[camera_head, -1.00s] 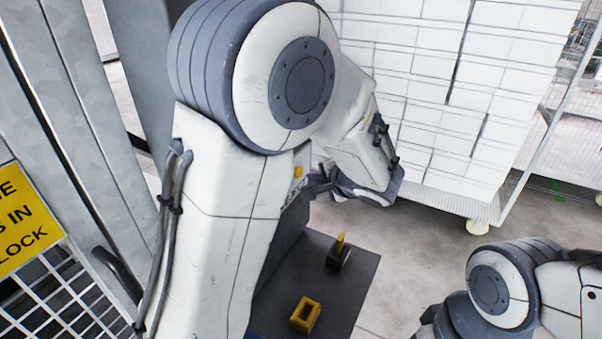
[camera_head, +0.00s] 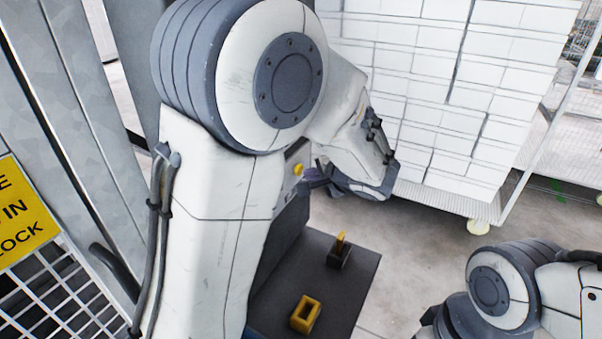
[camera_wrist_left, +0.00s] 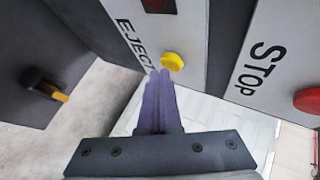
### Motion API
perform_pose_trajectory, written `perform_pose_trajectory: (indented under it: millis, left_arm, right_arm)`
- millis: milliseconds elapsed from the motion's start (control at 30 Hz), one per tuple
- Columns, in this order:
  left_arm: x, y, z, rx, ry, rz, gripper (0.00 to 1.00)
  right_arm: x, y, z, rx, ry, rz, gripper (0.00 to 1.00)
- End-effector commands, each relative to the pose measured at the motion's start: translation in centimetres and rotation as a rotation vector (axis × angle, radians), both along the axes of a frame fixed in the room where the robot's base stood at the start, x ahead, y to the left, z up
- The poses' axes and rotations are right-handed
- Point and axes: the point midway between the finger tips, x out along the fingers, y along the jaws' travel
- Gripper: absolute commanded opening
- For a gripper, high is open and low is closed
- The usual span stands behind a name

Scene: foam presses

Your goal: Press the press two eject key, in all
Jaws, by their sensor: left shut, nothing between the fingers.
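The yellow round eject key (camera_wrist_left: 173,62) sits on a pale panel beside the word EJECT in the left wrist view. It also shows as a small yellow spot (camera_head: 299,169) in the head view, just right of my left arm. My left gripper (camera_wrist_left: 159,73) is shut and empty, its tips close beside the key on its lower left side. Whether they touch it I cannot tell. The gripper (camera_head: 311,178) is small and partly hidden in the head view. Which press this is cannot be read. My right gripper is out of view.
A red button (camera_wrist_left: 308,100) on a STOP panel (camera_wrist_left: 262,62) is to the right in the wrist view. A dark plate (camera_head: 355,275) holds a yellow square piece (camera_head: 306,314) and a dark block with a yellow peg (camera_head: 340,251). A white stacked cart (camera_head: 440,110) stands behind.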

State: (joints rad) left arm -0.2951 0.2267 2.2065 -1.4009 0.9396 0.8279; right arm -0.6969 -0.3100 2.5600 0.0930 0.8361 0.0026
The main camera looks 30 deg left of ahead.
Motion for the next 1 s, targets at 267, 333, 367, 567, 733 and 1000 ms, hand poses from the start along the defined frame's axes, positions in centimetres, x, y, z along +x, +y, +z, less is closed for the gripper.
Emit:
perform_pose_trajectory:
  millis: [267, 333, 367, 567, 733, 1000]
  left_arm:
    - [0.01, 0.01, 0.05, 0.000, 0.000, 0.000, 0.00]
    - [0.01, 0.04, 0.04, 0.000, 0.000, 0.000, 0.00]
    - [0.01, 0.06, 0.03, 0.000, 0.000, 0.000, 0.00]
    - [0.02, 0.27, 0.00, 0.000, 0.000, 0.000, 0.00]
    - [0.03, 0.49, 0.02, 0.001, -0.001, 0.000, 0.00]
    - [0.03, 0.84, 0.03, 0.001, -0.001, 0.001, 0.00]
  right_arm:
    - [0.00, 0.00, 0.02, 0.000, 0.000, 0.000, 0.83]
    - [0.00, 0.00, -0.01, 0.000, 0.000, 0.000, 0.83]
    - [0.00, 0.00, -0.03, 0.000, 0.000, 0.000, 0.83]
    - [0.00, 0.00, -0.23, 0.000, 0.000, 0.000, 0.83]
    - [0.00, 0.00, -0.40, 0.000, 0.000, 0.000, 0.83]
    - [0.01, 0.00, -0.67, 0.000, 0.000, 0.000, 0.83]
